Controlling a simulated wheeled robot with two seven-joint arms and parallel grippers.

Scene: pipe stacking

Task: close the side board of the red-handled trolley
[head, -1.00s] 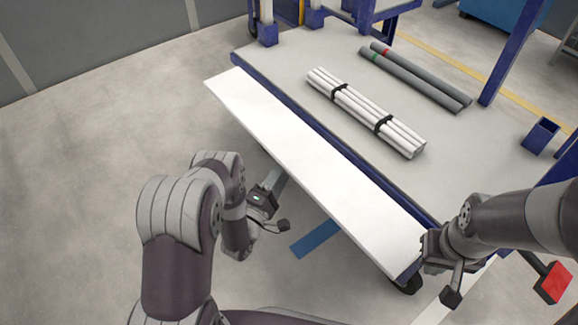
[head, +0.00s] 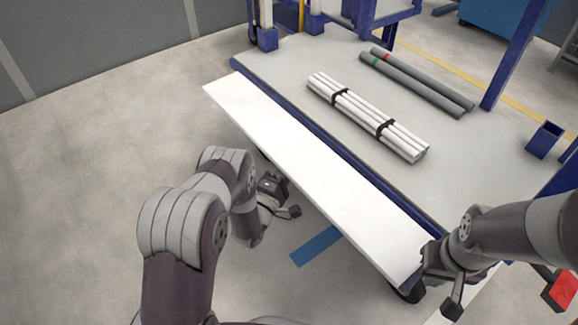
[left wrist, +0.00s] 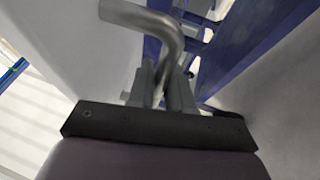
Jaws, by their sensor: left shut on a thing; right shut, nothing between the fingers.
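The white side board (head: 300,165) hangs open along the near long side of the trolley deck (head: 270,65), slanting outward. A red handle part (head: 566,290) shows at the lower right. My left gripper, seen in the left wrist view (left wrist: 163,88), is shut on a bent grey metal bar (left wrist: 150,18). In the head view its wrist is beside the board's outer edge and its fingertips are hidden, apparently under the board. My right gripper (head: 447,280) is shut and empty at the board's near right end; whether it touches the board is unclear.
A strapped bundle of white pipes (head: 365,115) and two dark grey pipes (head: 420,82) lie on the deck. Blue posts (head: 515,55) rise at its corners. A blue floor strip (head: 315,246) lies below the board. The floor at the left (head: 100,170) is clear.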

